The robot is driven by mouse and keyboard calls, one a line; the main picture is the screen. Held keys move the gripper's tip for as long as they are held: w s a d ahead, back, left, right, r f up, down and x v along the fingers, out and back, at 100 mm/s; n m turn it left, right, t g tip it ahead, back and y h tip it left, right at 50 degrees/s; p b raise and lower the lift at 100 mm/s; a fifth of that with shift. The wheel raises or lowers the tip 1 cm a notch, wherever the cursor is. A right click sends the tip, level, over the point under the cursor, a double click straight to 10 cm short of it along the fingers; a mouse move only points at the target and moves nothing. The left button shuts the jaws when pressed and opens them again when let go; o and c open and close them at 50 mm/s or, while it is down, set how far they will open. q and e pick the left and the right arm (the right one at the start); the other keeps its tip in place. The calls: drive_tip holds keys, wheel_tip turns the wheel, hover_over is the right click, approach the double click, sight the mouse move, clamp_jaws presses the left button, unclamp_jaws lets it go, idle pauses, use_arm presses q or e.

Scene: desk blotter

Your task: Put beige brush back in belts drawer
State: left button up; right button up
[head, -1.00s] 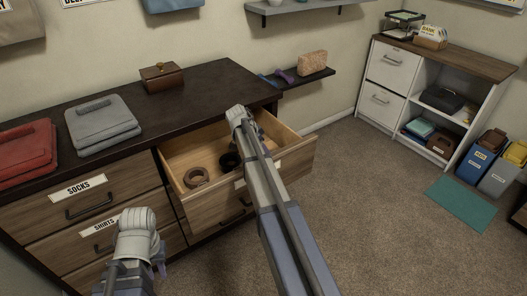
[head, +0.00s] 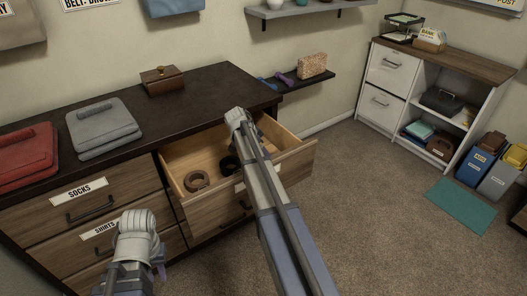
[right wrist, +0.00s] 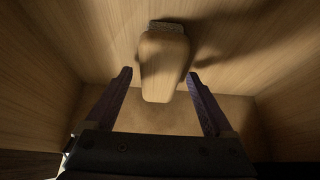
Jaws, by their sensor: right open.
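The beige brush (right wrist: 162,68) shows in the right wrist view, with a rounded wooden body and a grey bristle strip at its far end. It is in the open wooden drawer (head: 290,160). My right gripper (right wrist: 158,74) is open, its fingers on either side of the brush's near end with gaps on both sides. In the head view my right arm reaches down over the drawer and hides its own gripper and the brush. My left gripper (head: 160,271) is low at the left, mostly hidden behind its wrist, in front of the shirts drawer.
A brown coiled belt (head: 197,181) and a black one (head: 229,163) lie in the open drawer. The dresser top (head: 190,95) holds red and grey folded items and a brown box (head: 162,79).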

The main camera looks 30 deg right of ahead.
drive_tip(key=p+v, duration=0.9)
drive_tip(key=v, duration=0.1)
drive_tip(key=shift+r, duration=0.45)
drive_tip(key=shift+a+r, duration=0.2)
drive_tip(key=shift+a, duration=0.1)
drive_tip(key=shift+c, duration=0.3)
